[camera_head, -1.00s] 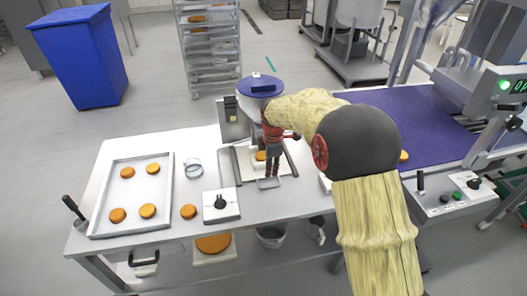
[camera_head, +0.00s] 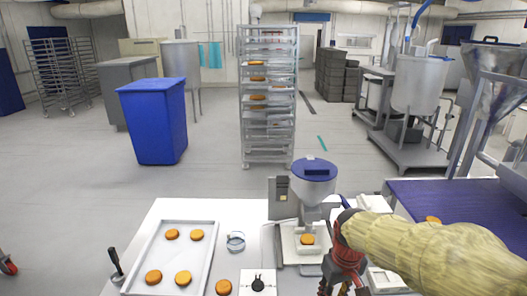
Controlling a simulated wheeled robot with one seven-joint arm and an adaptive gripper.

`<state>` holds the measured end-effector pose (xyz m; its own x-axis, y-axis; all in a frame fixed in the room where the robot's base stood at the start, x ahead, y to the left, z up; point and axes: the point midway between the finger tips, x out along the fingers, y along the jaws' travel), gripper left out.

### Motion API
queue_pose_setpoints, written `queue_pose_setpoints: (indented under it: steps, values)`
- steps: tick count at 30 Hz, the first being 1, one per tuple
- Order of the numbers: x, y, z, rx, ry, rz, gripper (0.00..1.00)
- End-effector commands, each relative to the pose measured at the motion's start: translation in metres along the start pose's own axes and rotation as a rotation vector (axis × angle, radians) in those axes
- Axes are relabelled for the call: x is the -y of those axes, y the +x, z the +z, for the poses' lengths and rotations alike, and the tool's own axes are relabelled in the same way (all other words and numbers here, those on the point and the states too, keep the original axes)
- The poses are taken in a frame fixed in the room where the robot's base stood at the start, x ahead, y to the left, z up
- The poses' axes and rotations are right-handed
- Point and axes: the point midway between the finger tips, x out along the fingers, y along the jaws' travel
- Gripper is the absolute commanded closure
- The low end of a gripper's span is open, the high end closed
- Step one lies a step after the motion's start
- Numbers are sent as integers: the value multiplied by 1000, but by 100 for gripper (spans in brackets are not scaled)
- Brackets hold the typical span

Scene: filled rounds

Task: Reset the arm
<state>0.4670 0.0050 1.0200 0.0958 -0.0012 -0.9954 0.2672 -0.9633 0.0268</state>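My arm in its pale yellow cover (camera_head: 430,250) reaches in from the right edge. My gripper (camera_head: 342,284), with a red wrist part, hangs down at the bottom edge, in front and right of the filling machine (camera_head: 314,190) with the blue lid. Its fingertips are cut off by the frame, so I cannot tell whether it is open or shut. An orange-brown round (camera_head: 307,239) sits on the machine's plate, left of my gripper.
A tray (camera_head: 204,257) with several rounds stands on the white table (camera_head: 160,215). A loose round (camera_head: 223,287), a clear ring (camera_head: 236,241) and a knob box (camera_head: 258,284) are nearby. A purple conveyor (camera_head: 450,200) lies right; a rack (camera_head: 267,130) and blue bin (camera_head: 153,120) stand behind.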

Motion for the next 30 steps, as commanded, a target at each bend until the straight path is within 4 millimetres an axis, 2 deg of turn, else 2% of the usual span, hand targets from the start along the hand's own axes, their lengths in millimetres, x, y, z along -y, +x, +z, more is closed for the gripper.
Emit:
queue_pose_setpoints:
  steps: [1,3,9,15,18,22,30]
  values:
    - [4,-15,18,-20,52,5,71]
    - [10,-30,41,-44,124,8,71]
    - [26,-64,102,-133,255,17,71]
    - [36,-91,144,-253,271,32,71]
    - [38,-104,153,-312,270,41,71]
    - [38,-123,155,-374,270,50,71]
    - [38,-128,155,-393,269,53,71]
